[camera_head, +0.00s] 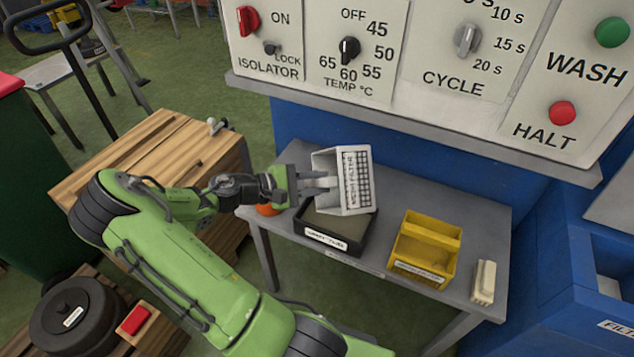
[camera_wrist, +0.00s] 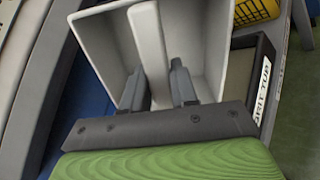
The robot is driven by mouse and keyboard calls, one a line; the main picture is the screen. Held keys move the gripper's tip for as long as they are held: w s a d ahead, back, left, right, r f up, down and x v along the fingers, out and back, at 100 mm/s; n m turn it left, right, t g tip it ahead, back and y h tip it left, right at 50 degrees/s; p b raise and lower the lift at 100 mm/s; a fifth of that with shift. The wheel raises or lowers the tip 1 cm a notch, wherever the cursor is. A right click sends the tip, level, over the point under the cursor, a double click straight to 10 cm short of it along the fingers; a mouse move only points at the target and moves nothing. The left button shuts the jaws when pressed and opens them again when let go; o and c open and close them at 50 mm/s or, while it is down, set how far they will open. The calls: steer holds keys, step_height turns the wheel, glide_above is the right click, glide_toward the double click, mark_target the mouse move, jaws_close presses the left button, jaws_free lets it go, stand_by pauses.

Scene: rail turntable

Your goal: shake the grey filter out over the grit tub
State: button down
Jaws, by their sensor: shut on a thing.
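The grey filter (camera_head: 357,180) is a light grey box with a dark grid and lettering on one face. My gripper (camera_head: 325,182) is shut on it and holds it tilted over the grit tub. In the wrist view the filter (camera_wrist: 205,40) shows its open inside, with a central bar between the two fingers (camera_wrist: 160,85). The grit tub (camera_head: 310,236) is a black open box with a white label, standing on the grey table below the filter. Its labelled side also shows in the wrist view (camera_wrist: 262,65). The filter hides part of the tub's back right.
A yellow bin (camera_head: 424,250) and a small cream block (camera_head: 484,282) stand right of the tub on the grey table (camera_head: 470,205). An orange round thing (camera_head: 268,209) sits at its left. The control panel (camera_head: 440,60) overhangs behind. A wooden crate (camera_head: 150,150) stands left.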

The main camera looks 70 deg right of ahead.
steer(key=shift+s+d+r+t+y+p, duration=0.15)
steer(key=shift+r+t+y+p, duration=0.25)
steer(key=shift+r+t+p, duration=0.15)
steer(key=s+d+r+t+y+p, duration=0.3)
steer(key=t+y+p, duration=0.5)
steer(key=t, duration=0.3)
steer(key=shift+s+d+r+y, duration=0.2)
steer(key=shift+s+r+y, duration=0.1)
steer(key=shift+s+y, duration=0.25)
steer(key=shift+w, duration=0.15)
steer(key=w+a+f+p, duration=0.1)
steer(key=w+a+p, duration=0.1)
steer(key=w+a, duration=0.75)
steer(key=w+a+f+p, duration=0.2)
steer(key=w+a, duration=0.2)
steer(key=w, duration=1)
steer(key=w+a+f+p, duration=0.1)
steer(key=w+a, duration=0.1)
steer(key=a, duration=0.7)
steer(key=w+a+p, duration=0.1)
steer(key=w+a, duration=0.2)
steer(key=a, duration=0.5)
steer(key=w+a+f+n+p, duration=0.1)
steer(key=w+a, duration=0.1)
steer(key=a, duration=0.7)
steer(key=shift+w+a+f, duration=0.25)
steer(key=shift+a+f, duration=0.05)
